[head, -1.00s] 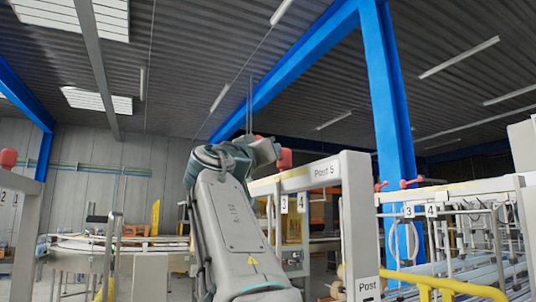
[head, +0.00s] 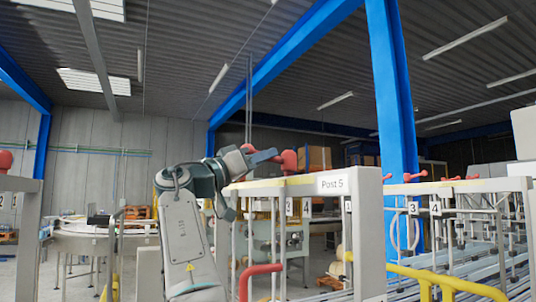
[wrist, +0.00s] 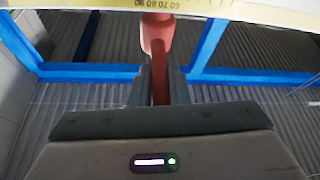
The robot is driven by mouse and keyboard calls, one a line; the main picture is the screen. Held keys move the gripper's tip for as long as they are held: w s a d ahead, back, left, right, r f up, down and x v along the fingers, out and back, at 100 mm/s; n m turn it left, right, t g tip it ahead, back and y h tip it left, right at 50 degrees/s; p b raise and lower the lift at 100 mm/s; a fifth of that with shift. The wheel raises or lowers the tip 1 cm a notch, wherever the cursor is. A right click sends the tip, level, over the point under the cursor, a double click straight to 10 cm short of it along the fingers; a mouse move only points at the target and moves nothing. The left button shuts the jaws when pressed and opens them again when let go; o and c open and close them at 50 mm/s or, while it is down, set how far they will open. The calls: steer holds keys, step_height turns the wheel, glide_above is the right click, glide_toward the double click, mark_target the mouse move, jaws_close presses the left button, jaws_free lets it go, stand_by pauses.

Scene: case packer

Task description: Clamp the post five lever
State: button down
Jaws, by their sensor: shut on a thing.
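The Post 5 frame (head: 366,225) is a grey upright with a yellow-topped beam and a "Post 5" label (head: 333,184). Its red lever (head: 290,161) shows at the top of the beam. My gripper (head: 270,155) is at that lever, coming from the left. In the wrist view, my gripper's two dark fingers (wrist: 158,85) are shut on the lever's red handle (wrist: 160,90). The thicker red hub (wrist: 157,34) lies beyond the fingertips, below a pale scale strip (wrist: 230,12). The lever's far end is hidden.
A red curved bar (head: 260,270) stands low in front of the post. Yellow rails (head: 440,280) run at the lower right. More red levers (head: 415,176) sit on the frame at right. A blue column (head: 392,120) rises behind. A round conveyor table (head: 100,228) is at left.

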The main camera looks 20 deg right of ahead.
steer(key=shift+s+r, duration=0.3)
steer(key=shift+r, duration=0.25)
steer(key=c, duration=1.4)
jaws_free()
steer(key=shift+w, duration=0.15)
steer(key=shift+w+a+f, duration=0.15)
steer(key=shift+a+f, duration=0.1)
steer(key=shift+f, duration=0.2)
steer(key=b+v, duration=0.3)
steer(key=v, duration=1)
steer(key=shift+a+b, duration=0.35)
steer(key=shift+b, duration=0.05)
